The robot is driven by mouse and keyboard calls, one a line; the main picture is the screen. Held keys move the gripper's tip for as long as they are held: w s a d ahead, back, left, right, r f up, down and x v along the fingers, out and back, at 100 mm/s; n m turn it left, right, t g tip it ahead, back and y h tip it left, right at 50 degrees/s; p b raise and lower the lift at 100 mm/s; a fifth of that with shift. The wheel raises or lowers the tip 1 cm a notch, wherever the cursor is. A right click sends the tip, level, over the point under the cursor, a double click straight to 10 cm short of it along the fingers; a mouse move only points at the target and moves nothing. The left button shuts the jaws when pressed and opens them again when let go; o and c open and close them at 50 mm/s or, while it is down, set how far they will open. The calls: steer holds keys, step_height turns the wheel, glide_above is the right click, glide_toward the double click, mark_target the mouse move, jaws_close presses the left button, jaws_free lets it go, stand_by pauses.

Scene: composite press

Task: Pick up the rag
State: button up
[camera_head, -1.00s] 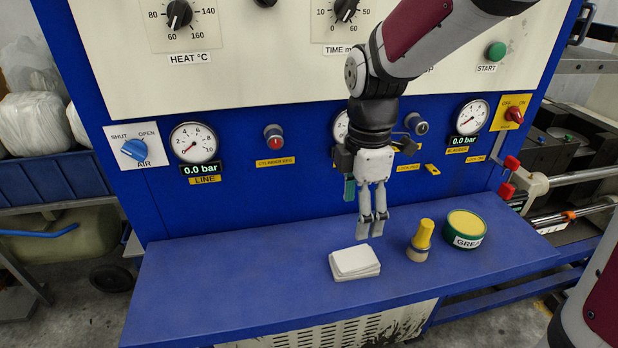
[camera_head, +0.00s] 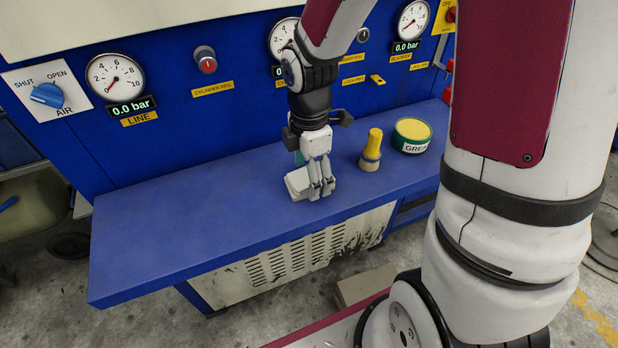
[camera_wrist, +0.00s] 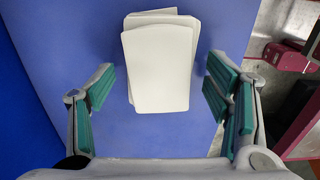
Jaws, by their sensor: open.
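The rag is a folded white stack (camera_head: 297,184) lying on the blue shelf (camera_head: 200,215) of the press. My gripper (camera_head: 321,190) points down right at it and hides part of it in the head view. In the wrist view the rag (camera_wrist: 160,65) lies flat in the upper middle, its layers slightly offset. My gripper (camera_wrist: 160,100) is open there, with green-padded fingers to the left and right of the rag. Nothing is held. I cannot tell the exact height of the fingertips above the shelf.
A yellow-topped brush-like item (camera_head: 371,150) stands on the shelf to the right of the rag, with a green grease tin (camera_head: 411,136) beyond it. The panel with gauges and a blue air knob (camera_head: 47,95) rises behind. The shelf's left part is clear.

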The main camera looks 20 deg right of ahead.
steer(key=shift+f, duration=0.35)
steer(key=c, duration=1.2)
steer(key=shift+c, duration=0.2)
steer(key=shift+r, duration=0.15)
steer(key=shift+r, duration=0.6)
step_height(320, 180, up, 2)
steer(key=shift+r, duration=0.25)
steer(key=s+d+r+p, duration=0.1)
steer(key=s+d+p, duration=0.1)
steer(key=s+d, duration=0.9)
steer(key=shift+s, duration=0.35)
